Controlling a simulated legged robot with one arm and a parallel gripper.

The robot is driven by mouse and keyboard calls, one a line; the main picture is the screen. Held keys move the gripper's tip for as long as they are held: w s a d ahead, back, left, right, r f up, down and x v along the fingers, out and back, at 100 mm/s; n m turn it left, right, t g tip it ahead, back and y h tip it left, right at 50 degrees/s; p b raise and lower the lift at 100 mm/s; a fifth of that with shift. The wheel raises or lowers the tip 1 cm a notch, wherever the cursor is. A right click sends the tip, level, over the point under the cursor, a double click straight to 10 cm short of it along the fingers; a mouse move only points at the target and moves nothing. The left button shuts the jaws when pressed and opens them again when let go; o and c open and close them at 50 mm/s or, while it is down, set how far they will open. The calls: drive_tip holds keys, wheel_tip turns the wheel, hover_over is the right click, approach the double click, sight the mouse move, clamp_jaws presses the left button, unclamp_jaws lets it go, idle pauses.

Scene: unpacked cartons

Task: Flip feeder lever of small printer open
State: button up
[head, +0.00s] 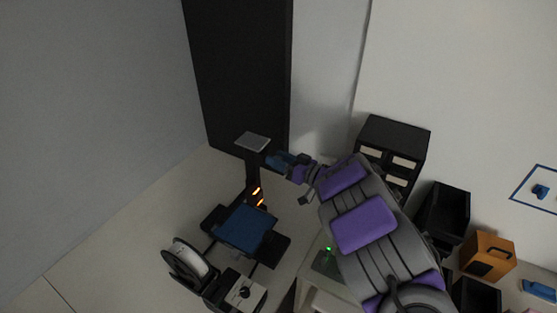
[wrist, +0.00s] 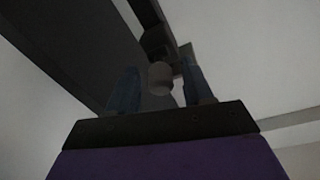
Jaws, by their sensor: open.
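The small printer has a blue bed (head: 246,228), a dark upright column (head: 252,172) and a grey plate (head: 252,142) on top. Orange lights glow low on the column. My gripper (head: 274,160) is just right of the column's upper part, with its blue fingers pointing left towards it. In the wrist view my gripper (wrist: 160,88) is open, one blue finger on each side. A round grey part (wrist: 160,78) of the printer shows between the fingers; I cannot tell whether they touch it. I cannot make out the feeder lever for certain.
A spool (head: 188,264) stands at the printer's front left, beside a white box with a black knob (head: 245,291). A tall black panel (head: 238,75) stands behind. A black drawer unit (head: 393,150), black bins and an orange box (head: 488,256) are at right. Floor at left is clear.

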drive_tip(key=shift+w+a, duration=0.15)
clamp_jaws()
idle(0.4)
